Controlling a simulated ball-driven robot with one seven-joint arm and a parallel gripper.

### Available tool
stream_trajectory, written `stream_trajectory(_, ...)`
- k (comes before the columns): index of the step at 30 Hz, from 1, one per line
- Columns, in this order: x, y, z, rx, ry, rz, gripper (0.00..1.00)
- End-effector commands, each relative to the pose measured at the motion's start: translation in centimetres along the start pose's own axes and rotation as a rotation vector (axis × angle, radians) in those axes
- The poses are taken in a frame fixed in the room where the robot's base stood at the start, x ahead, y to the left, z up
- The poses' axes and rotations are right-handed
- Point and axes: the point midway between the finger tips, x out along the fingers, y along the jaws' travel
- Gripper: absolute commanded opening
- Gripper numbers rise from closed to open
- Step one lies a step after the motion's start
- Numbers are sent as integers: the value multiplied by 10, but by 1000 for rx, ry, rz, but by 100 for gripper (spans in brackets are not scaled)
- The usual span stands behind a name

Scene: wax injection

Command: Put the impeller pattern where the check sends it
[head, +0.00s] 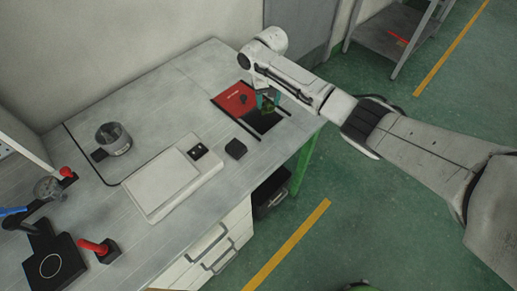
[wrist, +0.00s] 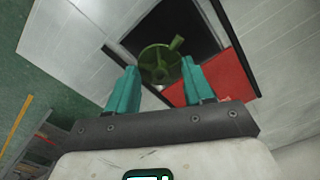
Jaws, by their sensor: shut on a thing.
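The impeller pattern (wrist: 158,64) is an olive-green disc with a stub on it. My gripper (wrist: 161,77) has two teal fingers shut on it in the wrist view. In the head view my gripper (head: 267,101) is over the table's far right end, above a black square (head: 262,122) beside a red square (head: 232,98). The black square (wrist: 182,24) lies behind the pattern in the wrist view, with the red square (wrist: 220,76) adjoining it. I cannot tell whether the pattern touches the surface.
A white scale-like device (head: 160,184) lies mid-table, with a small dark block (head: 235,148) right of it. A clear round container (head: 113,139) stands at the back left. A black plate fixture (head: 52,264) and a red-handled clamp (head: 99,249) are at the near left.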

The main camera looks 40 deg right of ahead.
Motion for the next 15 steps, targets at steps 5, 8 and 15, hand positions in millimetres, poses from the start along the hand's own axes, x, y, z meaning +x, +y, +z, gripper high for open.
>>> stream_trajectory(5, 26, 0, 0, -1, 0, 1, 18)
stream_trajectory(8, 37, 0, 0, -2, 1, 1, 18)
stream_trajectory(15, 48, 0, 0, 0, 2, 0, 18)
